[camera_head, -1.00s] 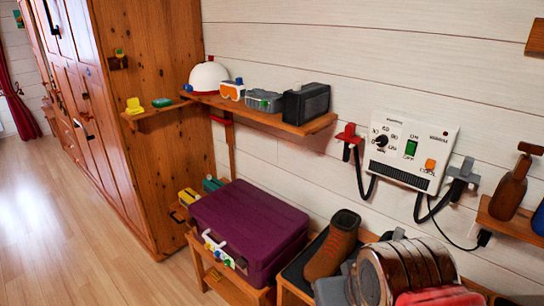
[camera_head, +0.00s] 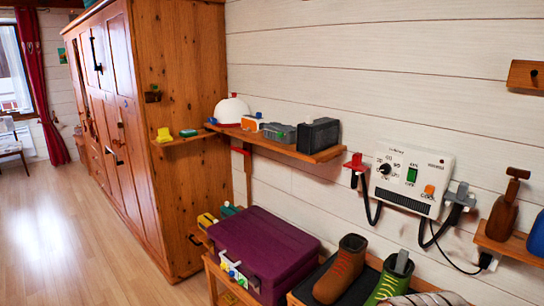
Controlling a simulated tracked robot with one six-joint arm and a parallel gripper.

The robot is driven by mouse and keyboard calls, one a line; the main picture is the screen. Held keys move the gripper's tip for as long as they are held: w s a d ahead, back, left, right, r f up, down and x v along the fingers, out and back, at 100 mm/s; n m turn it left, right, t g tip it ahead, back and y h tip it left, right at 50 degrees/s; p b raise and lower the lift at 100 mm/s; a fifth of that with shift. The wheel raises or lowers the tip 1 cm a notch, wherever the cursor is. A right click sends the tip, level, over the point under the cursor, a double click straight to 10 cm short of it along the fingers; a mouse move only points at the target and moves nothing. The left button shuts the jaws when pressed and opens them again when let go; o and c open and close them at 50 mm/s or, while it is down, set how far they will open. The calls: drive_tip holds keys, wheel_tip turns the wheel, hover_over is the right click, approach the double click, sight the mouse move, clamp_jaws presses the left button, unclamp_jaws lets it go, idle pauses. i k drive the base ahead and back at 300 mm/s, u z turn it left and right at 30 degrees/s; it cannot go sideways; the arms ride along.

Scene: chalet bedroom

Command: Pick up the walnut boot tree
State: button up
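A dark brown wooden piece with a T-shaped handle, which looks like the walnut boot tree (camera_head: 503,213), stands upright on a small wooden shelf (camera_head: 520,247) at the right edge. A blue rounded object (camera_head: 537,237) stands beside it, cut off by the frame.
Below the wall unit with dial and switch (camera_head: 411,178), a brown boot (camera_head: 341,268) and green boot (camera_head: 390,284) stand on a dark-topped bench. A purple case (camera_head: 265,245) is left of them. A long shelf (camera_head: 325,155) holds several items. Floor at left (camera_head: 60,235) is clear.

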sight(504, 212)
drive_tip(key=z, duration=0.2)
drive_tip(key=i, duration=0.35)
drive_tip(key=u, duration=0.15)
